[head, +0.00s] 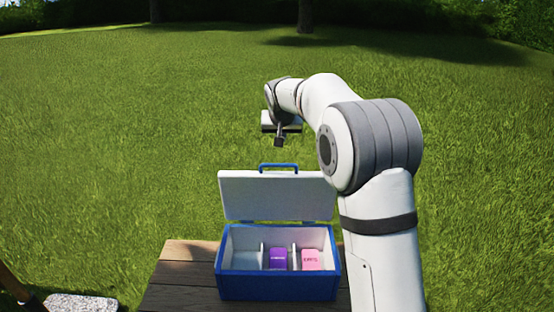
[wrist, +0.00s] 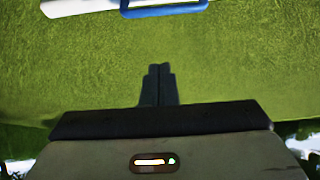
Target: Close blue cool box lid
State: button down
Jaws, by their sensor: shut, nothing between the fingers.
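The blue cool box (head: 278,285) stands on the wooden table in the head view. Its lid (head: 276,197) is open and upright at the back, white inside face toward me, with a blue handle (head: 279,168) on its top edge. The lid edge (wrist: 75,6) and the blue handle (wrist: 163,8) also show at the top of the wrist view. My gripper (head: 279,142) is shut and empty, in the air above and apart from the handle in the picture. Its closed fingers also show in the wrist view (wrist: 158,70).
Inside the box are white dividers, a purple pack (head: 278,259) and a pink pack (head: 311,259). The wooden table (head: 180,275) has bare planks left of the box. A pale stone-like slab (head: 80,302) lies at lower left. Open grass surrounds the table.

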jog(key=w+a, duration=0.1)
jog(key=w, duration=0.1)
send_over(277, 172)
jog(key=f, duration=0.9)
jog(key=shift+w+d+f+p, duration=0.15)
jog(key=shift+w+d+p, duration=0.15)
jog(key=shift+w+p, duration=0.1)
jog(key=shift+s+f, duration=0.15)
jog(key=shift+s, duration=0.2)
jog(key=shift+a, duration=0.2)
jog(key=shift+s+f+b, duration=0.1)
jog(key=shift+f+b, duration=0.05)
jog(key=shift+b, duration=0.15)
